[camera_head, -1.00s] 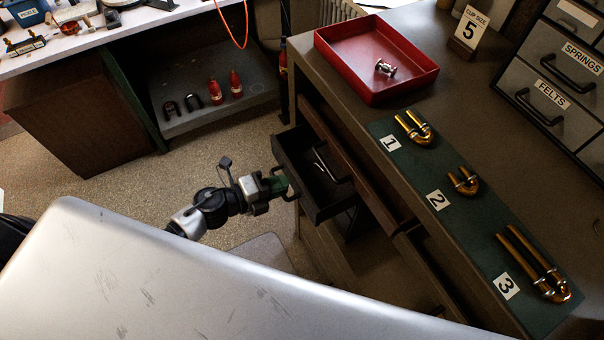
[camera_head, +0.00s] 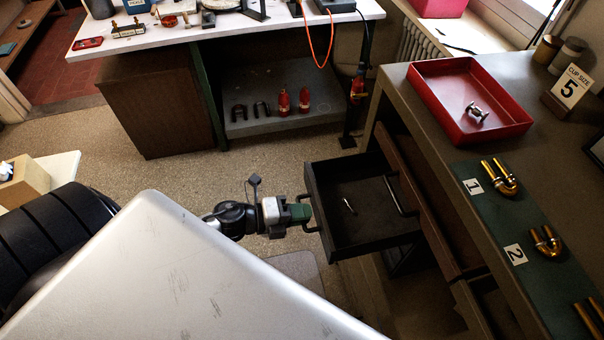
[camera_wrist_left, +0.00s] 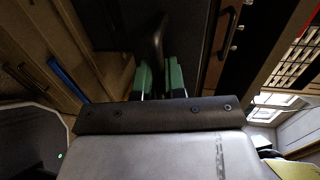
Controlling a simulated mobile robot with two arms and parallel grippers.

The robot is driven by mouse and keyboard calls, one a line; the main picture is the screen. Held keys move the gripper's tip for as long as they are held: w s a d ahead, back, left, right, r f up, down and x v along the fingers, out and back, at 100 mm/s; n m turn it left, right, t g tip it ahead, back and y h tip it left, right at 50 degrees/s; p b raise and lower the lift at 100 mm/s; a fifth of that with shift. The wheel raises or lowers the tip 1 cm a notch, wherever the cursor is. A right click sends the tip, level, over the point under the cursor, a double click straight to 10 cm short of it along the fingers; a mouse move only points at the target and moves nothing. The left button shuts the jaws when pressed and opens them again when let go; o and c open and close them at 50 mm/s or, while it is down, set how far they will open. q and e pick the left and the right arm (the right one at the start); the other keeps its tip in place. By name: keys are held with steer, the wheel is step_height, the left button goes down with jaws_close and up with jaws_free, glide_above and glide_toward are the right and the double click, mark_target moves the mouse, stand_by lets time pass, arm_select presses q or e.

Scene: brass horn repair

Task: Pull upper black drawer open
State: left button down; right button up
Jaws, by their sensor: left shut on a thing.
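The upper black drawer (camera_head: 335,222) stands well out from the front of the grey-brown workbench (camera_head: 440,130), with its inside showing. A small metal piece (camera_head: 349,206) lies on its floor. My left gripper (camera_head: 303,212) is shut on the drawer's dark front handle (camera_head: 308,228). In the left wrist view the green fingers (camera_wrist_left: 159,80) stand on either side of the black handle (camera_wrist_left: 158,42). My right gripper is not in view.
A red tray (camera_head: 440,90) with a metal part, a "CLIP SIZE 5" sign (camera_head: 569,90) and brass tubes (camera_head: 500,178) sit on the bench top. A low shelf (camera_head: 330,115) with red bottles stands beyond. Speckled floor (camera_head: 170,185) lies open left of the drawer.

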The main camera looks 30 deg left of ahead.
arm_select(q)
steer(key=c, duration=1.2)
jaws_free()
steer(key=b+v, duration=0.2)
steer(key=v, duration=0.8)
steer(key=shift+s+a, duration=0.25)
steer(key=shift+s, duration=0.05)
